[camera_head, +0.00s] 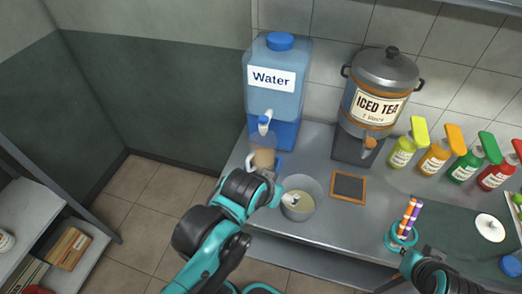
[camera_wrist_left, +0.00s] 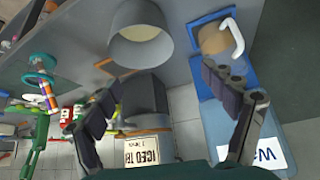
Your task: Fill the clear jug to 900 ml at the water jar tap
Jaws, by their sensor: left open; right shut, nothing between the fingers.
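The clear jug (camera_head: 263,152) stands at the foot of the water jar (camera_head: 272,92), below its white and blue tap (camera_head: 264,122). Its lower part looks tan, and its level marks cannot be read. In the left wrist view the jug (camera_wrist_left: 213,40) shows its white handle, beside the blue jar base. My left gripper (camera_wrist_left: 165,80) is open and empty, with the jug beyond one finger, apart from it. In the head view my left wrist hides the fingers. My right gripper (camera_head: 410,262) is at the lower right, partly cut off, shut and empty.
A grey pot (camera_head: 315,208) with pale liquid stands right of my left wrist. Behind are a small slate (camera_head: 348,187) and the iced tea dispenser (camera_head: 374,103). Striped sticks (camera_head: 408,218) stand near my right gripper. Several coloured bottles (camera_head: 436,157) line the wall.

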